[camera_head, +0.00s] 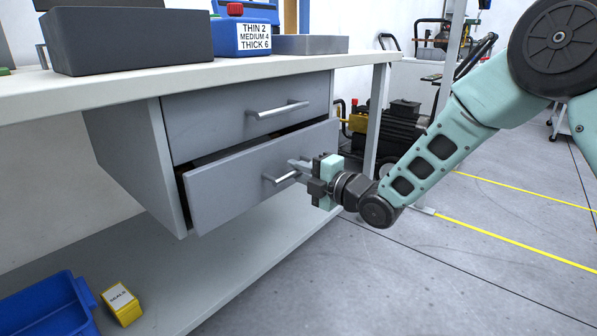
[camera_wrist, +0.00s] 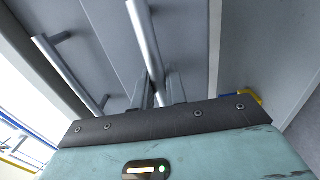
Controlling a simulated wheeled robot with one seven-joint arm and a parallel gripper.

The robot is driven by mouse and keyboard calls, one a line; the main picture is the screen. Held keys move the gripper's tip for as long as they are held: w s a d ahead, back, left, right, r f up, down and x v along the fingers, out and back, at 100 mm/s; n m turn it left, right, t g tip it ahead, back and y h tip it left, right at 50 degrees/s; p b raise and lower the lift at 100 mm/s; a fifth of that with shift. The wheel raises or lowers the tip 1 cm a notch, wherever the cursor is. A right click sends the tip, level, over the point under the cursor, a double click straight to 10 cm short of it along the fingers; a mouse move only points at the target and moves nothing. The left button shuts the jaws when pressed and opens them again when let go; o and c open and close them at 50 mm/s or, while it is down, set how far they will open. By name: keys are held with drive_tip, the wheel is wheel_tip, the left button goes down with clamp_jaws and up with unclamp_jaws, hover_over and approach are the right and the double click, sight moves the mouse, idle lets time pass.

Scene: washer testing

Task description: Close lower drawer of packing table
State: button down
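The packing table's lower drawer (camera_head: 235,185) is grey and stands partly open, with a dark gap along its top and left edge. Its silver bar handle (camera_head: 281,178) is at the front. The handle also shows in the wrist view (camera_wrist: 143,38), running down toward my fingers. My gripper (camera_head: 301,170) is at the right end of this handle. In the wrist view my fingers (camera_wrist: 163,92) lie close on either side of the bar's near end. Whether they press on it cannot be told. The upper drawer (camera_head: 240,112) looks shut, with its own handle (camera_head: 277,110).
The tabletop (camera_head: 180,76) overhangs the drawers and carries grey bins and a blue box (camera_head: 240,38). A lower shelf (camera_head: 190,275) holds a blue bin (camera_head: 45,308) and a yellow box (camera_head: 122,303). A table leg (camera_head: 377,120) stands right of the drawers. Open floor lies at right.

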sight(284, 165)
drive_tip(key=x, duration=0.4)
drive_tip(key=shift+w, duration=0.1)
drive_tip(key=shift+a, duration=0.1)
drive_tip(key=c, duration=1.5)
unclamp_jaws()
drive_tip(key=p+v, duration=0.5)
drive_tip(key=v, duration=1.2)
